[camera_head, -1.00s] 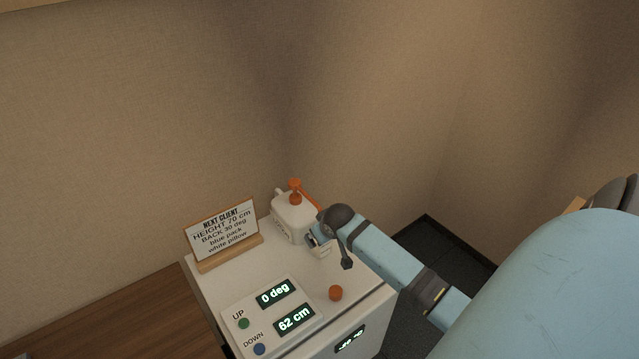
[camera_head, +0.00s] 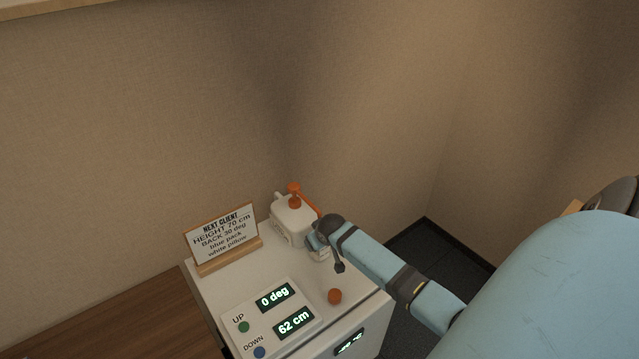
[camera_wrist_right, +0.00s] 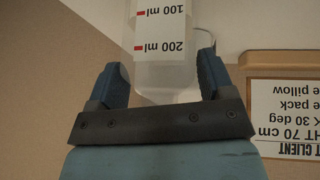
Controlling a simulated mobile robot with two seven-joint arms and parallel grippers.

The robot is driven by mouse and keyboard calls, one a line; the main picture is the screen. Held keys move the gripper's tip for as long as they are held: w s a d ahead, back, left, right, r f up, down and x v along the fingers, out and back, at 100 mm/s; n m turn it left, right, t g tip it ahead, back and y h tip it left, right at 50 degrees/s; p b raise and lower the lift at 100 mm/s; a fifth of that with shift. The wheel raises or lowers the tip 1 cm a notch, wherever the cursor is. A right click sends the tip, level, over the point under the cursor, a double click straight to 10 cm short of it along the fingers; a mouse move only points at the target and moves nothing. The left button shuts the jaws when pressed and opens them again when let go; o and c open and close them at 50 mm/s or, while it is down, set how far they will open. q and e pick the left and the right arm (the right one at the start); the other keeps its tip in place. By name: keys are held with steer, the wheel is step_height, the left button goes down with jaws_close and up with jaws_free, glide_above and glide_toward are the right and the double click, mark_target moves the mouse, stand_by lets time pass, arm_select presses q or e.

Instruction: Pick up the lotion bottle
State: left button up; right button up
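A white jug (camera_head: 290,222) with an orange pump top (camera_head: 295,192) stands at the back of the cabinet top in the head view. A smaller pale bottle (camera_head: 320,254) shows partly beside it, mostly hidden by my right gripper (camera_head: 314,242). In the wrist view, a translucent bottle (camera_wrist_right: 163,50) with red 100 ml and 200 ml marks lies between the fingers of my right gripper (camera_wrist_right: 163,75). The fingers are open, with a small gap on each side of it. I cannot tell which container is the lotion bottle. My left gripper is out of view.
A wooden surface (camera_head: 130,320) lies to the left. A beige wall (camera_head: 140,120) stands close behind.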

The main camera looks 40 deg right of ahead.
steer(key=c, duration=0.5)
steer(key=shift+c, duration=0.2)
steer(key=shift+s+r, duration=0.1)
